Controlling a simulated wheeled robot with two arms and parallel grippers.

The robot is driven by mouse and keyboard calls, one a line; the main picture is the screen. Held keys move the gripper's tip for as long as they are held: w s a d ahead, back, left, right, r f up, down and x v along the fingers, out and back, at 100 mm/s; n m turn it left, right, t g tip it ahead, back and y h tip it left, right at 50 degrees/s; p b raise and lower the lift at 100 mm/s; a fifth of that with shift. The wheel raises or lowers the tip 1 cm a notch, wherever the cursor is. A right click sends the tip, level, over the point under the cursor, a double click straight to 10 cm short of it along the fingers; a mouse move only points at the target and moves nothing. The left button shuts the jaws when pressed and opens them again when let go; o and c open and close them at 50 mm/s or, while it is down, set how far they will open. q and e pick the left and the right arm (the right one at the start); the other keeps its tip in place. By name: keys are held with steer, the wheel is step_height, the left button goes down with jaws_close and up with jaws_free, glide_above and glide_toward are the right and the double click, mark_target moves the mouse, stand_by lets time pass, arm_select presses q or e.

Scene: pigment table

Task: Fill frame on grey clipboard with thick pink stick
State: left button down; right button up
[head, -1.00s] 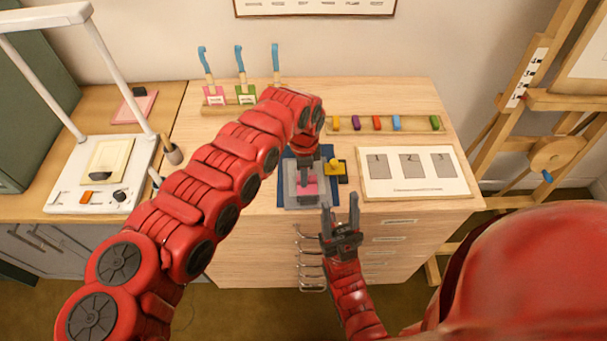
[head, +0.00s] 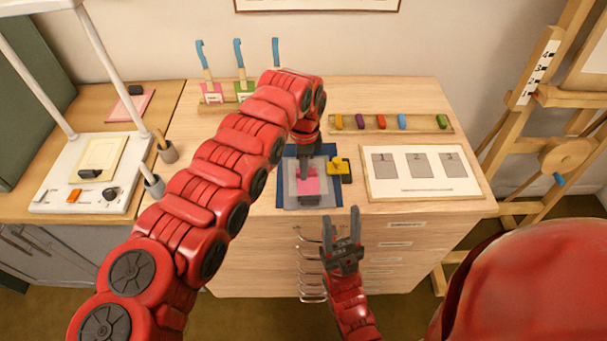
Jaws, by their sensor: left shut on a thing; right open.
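The grey clipboard (head: 290,203) lies on a dark blue mat (head: 284,168) at the front middle of the table. A pink patch (head: 312,186) shows in the frame area on it. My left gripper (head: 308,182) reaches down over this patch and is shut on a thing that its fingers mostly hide. I cannot make out the held thing's shape or colour, nor whether it touches the board. My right gripper (head: 341,232) is open and empty, in front of the table's edge, with its fingers pointing up in the picture.
A yellow and black item (head: 340,168) sits right of the clipboard. A white board with numbered grey squares (head: 425,187) lies further right. A rack of several coloured sticks (head: 378,122) is behind it. Blue-handled tools (head: 240,60) stand at the back left. An easel (head: 520,120) is at right.

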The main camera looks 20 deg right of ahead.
arm_select(q)
steer(key=shift+w+d+f+b, duration=0.15)
steer(key=shift+f+b, duration=0.05)
steer(key=shift+b, duration=0.4)
steer(key=shift+w+r+b, duration=0.1)
steer(key=shift+r+b, duration=0.15)
steer(key=shift+b, duration=0.15)
